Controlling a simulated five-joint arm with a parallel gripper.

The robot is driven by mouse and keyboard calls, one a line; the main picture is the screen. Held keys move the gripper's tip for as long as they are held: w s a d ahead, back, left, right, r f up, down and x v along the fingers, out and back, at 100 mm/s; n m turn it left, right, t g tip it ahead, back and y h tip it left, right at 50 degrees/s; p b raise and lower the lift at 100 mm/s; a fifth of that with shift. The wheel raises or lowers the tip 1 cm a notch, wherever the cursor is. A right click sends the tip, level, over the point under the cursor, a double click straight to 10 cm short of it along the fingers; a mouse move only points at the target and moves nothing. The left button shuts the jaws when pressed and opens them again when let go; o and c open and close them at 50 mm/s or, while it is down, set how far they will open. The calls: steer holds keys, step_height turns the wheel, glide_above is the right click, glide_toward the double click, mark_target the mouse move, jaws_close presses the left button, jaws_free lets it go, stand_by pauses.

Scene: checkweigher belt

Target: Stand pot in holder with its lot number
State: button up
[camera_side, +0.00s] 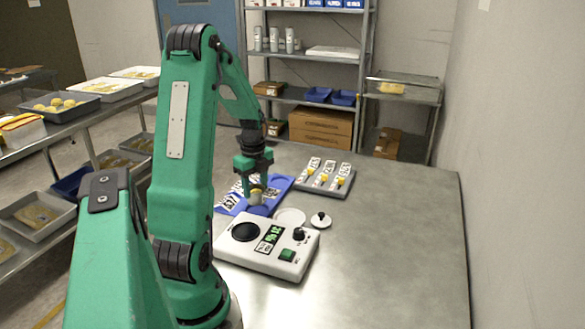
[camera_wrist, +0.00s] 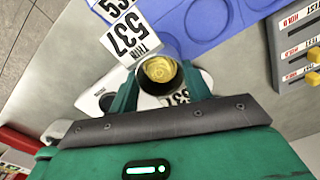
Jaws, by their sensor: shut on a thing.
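My gripper (camera_side: 256,187) is shut on a small pot (camera_wrist: 160,69) with yellow contents. The pot is upright or nearly so in the side view, over the blue holder plate (camera_side: 281,184); I cannot tell whether it touches it.
A white weighing unit (camera_side: 234,256) with a black round pad, green display and green button stands in front of the plate. A small black-knobbed lid or weight (camera_side: 320,220) lies beside it. A grey switch panel (camera_side: 337,192) with yellow levers is behind. The table's right side is clear.

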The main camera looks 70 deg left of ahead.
mark_target(256, 191)
steer(key=shift+f, duration=0.1)
steer(key=shift+f, duration=1.85)
steer(key=shift+f, duration=0.15)
steer(key=o, duration=0.9)
steer(key=shift+c, duration=0.2)
step_height(256, 191, up, 12)
